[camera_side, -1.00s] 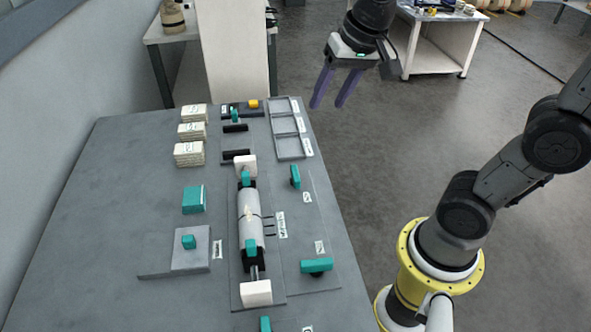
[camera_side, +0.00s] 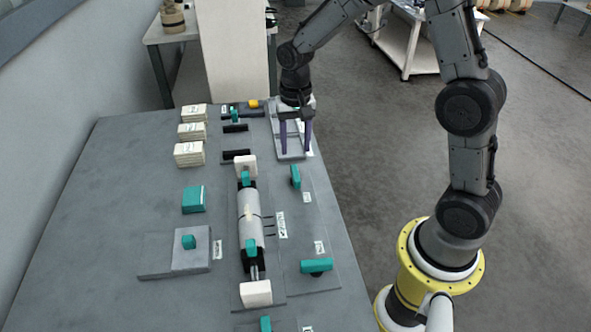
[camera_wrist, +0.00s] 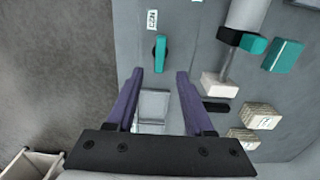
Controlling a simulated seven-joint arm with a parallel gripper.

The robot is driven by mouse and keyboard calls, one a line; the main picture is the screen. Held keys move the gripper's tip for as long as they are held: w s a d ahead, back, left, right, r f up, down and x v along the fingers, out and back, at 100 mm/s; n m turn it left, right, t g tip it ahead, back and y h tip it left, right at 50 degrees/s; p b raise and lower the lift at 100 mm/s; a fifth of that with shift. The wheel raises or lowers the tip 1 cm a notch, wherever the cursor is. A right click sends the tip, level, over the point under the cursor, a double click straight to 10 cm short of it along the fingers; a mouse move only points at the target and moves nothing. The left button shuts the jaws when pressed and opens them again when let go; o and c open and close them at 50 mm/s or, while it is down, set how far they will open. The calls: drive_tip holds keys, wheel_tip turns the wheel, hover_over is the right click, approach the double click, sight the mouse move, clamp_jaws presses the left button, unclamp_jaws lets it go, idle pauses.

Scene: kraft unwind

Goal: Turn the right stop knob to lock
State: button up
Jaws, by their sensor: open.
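Two teal knobs stand on the grey panel right of the roll in the side view. The far knob (camera_side: 295,177) lies roughly along the panel's length; the near knob (camera_side: 316,266) lies crosswise. I cannot read their labels, so I cannot tell which is the right stop. My gripper (camera_side: 296,150) points down over the grey compartment tray, just beyond the far knob. In the wrist view, its purple fingers (camera_wrist: 160,73) are apart and empty. A teal knob (camera_wrist: 160,52), apparently the far one, shows just ahead of the fingertips, with none of it between them.
A white roll (camera_side: 250,215) sits between white end blocks left of the knobs. The grey compartment tray (camera_wrist: 152,105) shows beneath my fingers. Card stacks (camera_side: 189,153) and a teal block (camera_side: 194,199) stand farther left. Open floor lies right of the table.

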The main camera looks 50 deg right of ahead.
sight(296, 173)
wheel_tip(296, 173, down, 9)
drive_tip(key=shift+f, duration=0.1)
idle(0.4)
clamp_jaws()
